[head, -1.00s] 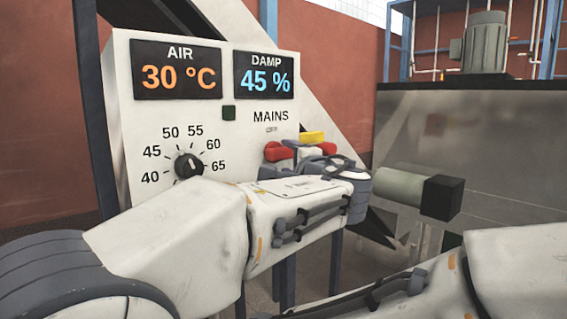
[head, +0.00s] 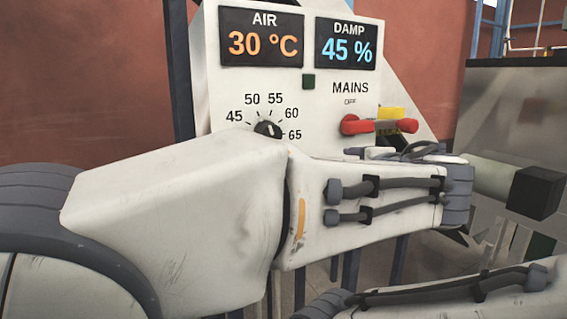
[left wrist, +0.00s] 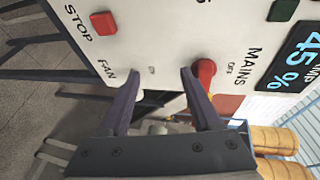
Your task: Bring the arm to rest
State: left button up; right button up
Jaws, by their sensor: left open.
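My left gripper (left wrist: 160,75) is open in the left wrist view, its two dark fingers apart with nothing between them, pointing at the white control panel (left wrist: 165,40). Its right finger is near the red mains handle (left wrist: 204,73); I cannot tell whether they touch. In the head view my left arm crosses in front of the panel (head: 225,85), and the gripper is not clearly visible. The red mains handle (head: 352,125) lies roughly level under the MAINS label, over a yellow part (head: 392,113). My right gripper is not in view.
A dark dial (head: 267,130) is partly hidden by my arm. A red STOP button (left wrist: 103,22) is at the panel's upper left in the wrist view. A metal tank (head: 530,110) stands right in the head view. Tan cylinders (left wrist: 275,138) show at the wrist view's right.

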pick_arm(q)
jog(key=s+a+f+n+g+y+p, duration=0.1)
jog(key=s+a+f+n+g, duration=0.15)
jog(key=a+f+g, duration=0.45)
jog(key=s+a+f+n+g, duration=0.2)
jog(key=s+a+f, duration=0.3)
jog(key=s, duration=0.3)
jog(key=s+a+f+n+g+h+p, duration=0.1)
jog(key=s+a+f+n+g, duration=0.2)
jog(key=s+a+f, duration=0.2)
jog(key=s+a+f+n+g+h+p, duration=0.1)
jog(key=s+a+f+n+g, duration=0.2)
jog(key=s+a+f, duration=0.2)
jog(key=s+f, duration=0.3)
jog(key=s, duration=0.3)
